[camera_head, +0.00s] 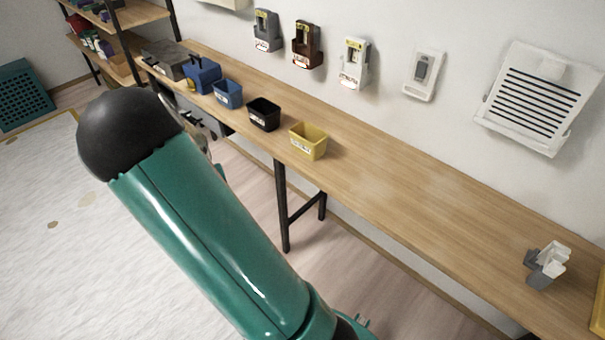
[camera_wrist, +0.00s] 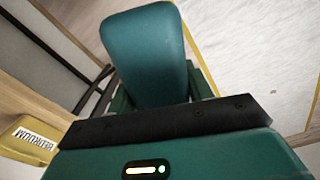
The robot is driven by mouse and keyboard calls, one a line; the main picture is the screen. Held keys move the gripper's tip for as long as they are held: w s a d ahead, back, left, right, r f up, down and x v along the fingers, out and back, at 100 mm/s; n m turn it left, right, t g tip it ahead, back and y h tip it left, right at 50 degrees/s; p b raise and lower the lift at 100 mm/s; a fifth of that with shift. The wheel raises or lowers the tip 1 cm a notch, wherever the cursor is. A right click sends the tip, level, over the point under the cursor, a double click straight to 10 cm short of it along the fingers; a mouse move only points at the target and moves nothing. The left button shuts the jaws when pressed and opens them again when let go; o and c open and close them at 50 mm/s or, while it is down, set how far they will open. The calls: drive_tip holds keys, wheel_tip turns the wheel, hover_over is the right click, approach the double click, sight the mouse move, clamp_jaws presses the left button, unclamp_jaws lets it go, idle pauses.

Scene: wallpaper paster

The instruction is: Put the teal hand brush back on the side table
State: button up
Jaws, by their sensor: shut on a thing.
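The teal hand brush (camera_wrist: 148,55) fills the upper middle of the wrist view as a smooth, rounded teal block. My gripper (camera_wrist: 163,98) is shut on it. Dark green jaw parts show at both sides of the brush, and its bristles cannot be made out. In the head view my own teal arm hides most of my gripper and the brush. A long wooden table (camera_head: 400,190) runs along the wall to the right of my arm; whether it is the side table I cannot tell.
On the long table stand a yellow bin (camera_head: 309,141), a black bin (camera_head: 264,114), blue bins (camera_head: 228,94) and a grey-white item (camera_head: 546,265). Its middle right stretch is bare. Wall devices (camera_head: 355,63) hang above. A shelf (camera_head: 110,45) stands at the far left.

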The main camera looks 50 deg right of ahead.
drive_tip(key=s+d+r+m, duration=0.3)
drive_tip(key=s+d+m, duration=0.1)
drive_tip(key=s+d, duration=0.5)
drive_tip(key=s+d+r+m, duration=0.4)
drive_tip(key=s+d, duration=0.4)
drive_tip(key=d, duration=0.1)
drive_tip(key=s+d+r+m, duration=0.1)
drive_tip(key=s+d+m, duration=0.1)
drive_tip(key=s, duration=0.6)
drive_tip(key=s+d+r+m, duration=0.2)
drive_tip(key=s+d+m, duration=0.1)
drive_tip(key=s, duration=0.5)
drive_tip(key=shift+s+m, duration=0.4)
drive_tip(key=shift+m, duration=0.1)
drive_tip(key=shift+d+r, duration=0.1)
drive_tip(key=shift+d, duration=0.1)
